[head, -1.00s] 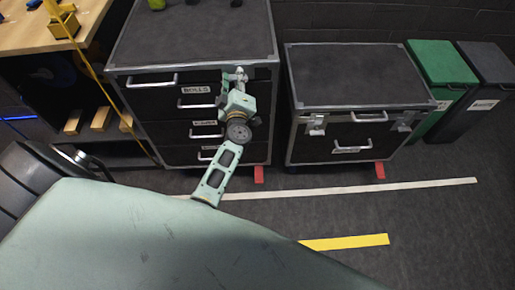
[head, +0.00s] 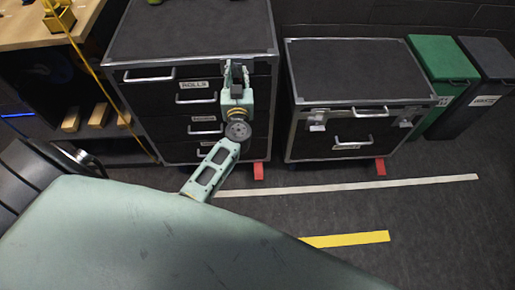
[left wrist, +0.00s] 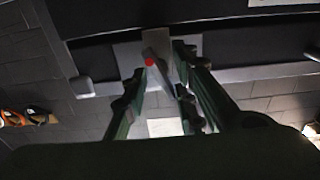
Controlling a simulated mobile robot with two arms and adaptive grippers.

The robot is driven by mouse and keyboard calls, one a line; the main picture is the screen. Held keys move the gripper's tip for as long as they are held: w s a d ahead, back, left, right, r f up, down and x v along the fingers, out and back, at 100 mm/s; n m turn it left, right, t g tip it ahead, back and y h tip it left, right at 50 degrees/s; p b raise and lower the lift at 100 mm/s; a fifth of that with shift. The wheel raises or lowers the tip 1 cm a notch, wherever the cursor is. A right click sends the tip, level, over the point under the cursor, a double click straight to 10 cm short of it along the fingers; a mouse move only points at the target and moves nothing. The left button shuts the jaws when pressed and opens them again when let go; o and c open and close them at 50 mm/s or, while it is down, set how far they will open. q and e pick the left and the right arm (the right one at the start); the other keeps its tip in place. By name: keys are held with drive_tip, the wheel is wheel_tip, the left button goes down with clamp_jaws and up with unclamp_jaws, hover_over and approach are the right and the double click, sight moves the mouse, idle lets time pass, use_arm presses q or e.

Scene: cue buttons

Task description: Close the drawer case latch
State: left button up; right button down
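The dark drawer case (head: 190,30) with metal edges and several handled drawers stands at the left in the head view. My left gripper (head: 236,70) is in front of its upper right front, fingers pointing at the case, and covers the latch there. In the left wrist view a grey metal latch plate (left wrist: 130,56) with a narrow lever (left wrist: 157,65) and a red dot shows on the case. My left gripper (left wrist: 160,80) is open there, its dark green fingers apart on either side of the lever. I cannot tell whether they touch it. My right gripper is not in view.
A second, lower case (head: 360,70) with metal latches stands to the right, a narrow gap away. Green (head: 440,60) and dark (head: 485,60) bins stand beyond it. A wooden workbench (head: 30,25) is at the left. The floor in front, with white and yellow stripes, is clear.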

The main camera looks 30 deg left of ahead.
use_arm(q)
drive_tip(key=v, duration=0.7)
drive_tip(key=s+d+f+m+g+h+b, duration=0.1)
drive_tip(key=s+d+f+m+h, duration=0.1)
drive_tip(key=f, duration=0.8)
drive_tip(key=s+d+f+m+g+h, duration=0.1)
drive_tip(key=s+d+f+h, duration=0.3)
drive_tip(key=f, duration=0.7)
drive_tip(key=s+d+f+m+g+h+b, duration=0.1)
drive_tip(key=s+d+f+m+h, duration=0.2)
drive_tip(key=d+f, duration=0.3)
wheel_tip(320, 180, down, 5)
drive_tip(key=shift+s+d+r+m+g+b, duration=0.2)
drive_tip(key=shift+s+d+m+g+b, duration=0.1)
drive_tip(key=shift+s+m, duration=0.3)
